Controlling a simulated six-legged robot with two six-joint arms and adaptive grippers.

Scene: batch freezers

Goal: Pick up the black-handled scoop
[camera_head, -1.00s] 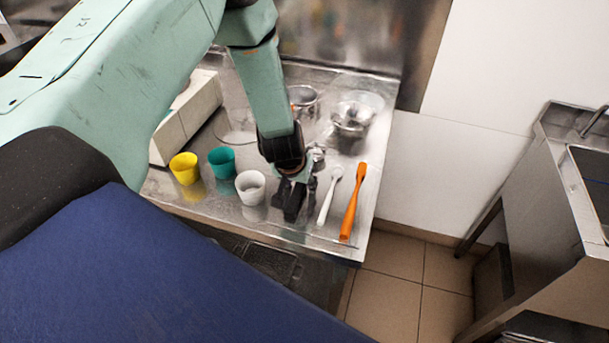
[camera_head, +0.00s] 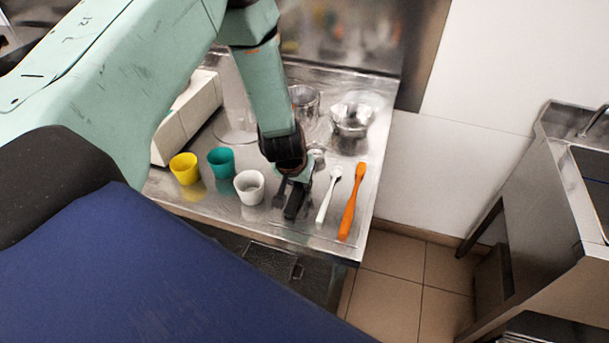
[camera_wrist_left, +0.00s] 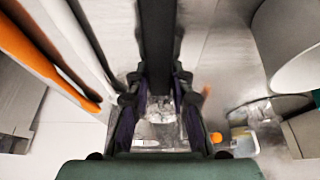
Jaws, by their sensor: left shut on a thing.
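The black-handled scoop's dark handle (camera_head: 293,207) shows below my left gripper (camera_head: 296,185) in the head view, between a white cup and a white spoon. In the left wrist view the black handle (camera_wrist_left: 157,45) runs down the middle between the two fingers of my left gripper (camera_wrist_left: 158,95). The gripper is shut on the handle. The rest of the scoop is hidden by the gripper and wrist. I cannot tell whether the handle still touches the table. My right gripper is not in view.
The white spoon (camera_head: 328,195) and orange spatula (camera_head: 351,203) lie just right of the gripper. White (camera_head: 249,188), teal (camera_head: 221,161) and yellow (camera_head: 185,169) cups stand left. Metal bowl (camera_head: 351,120) stands behind on the steel table (camera_head: 366,185). The table's right edge is near.

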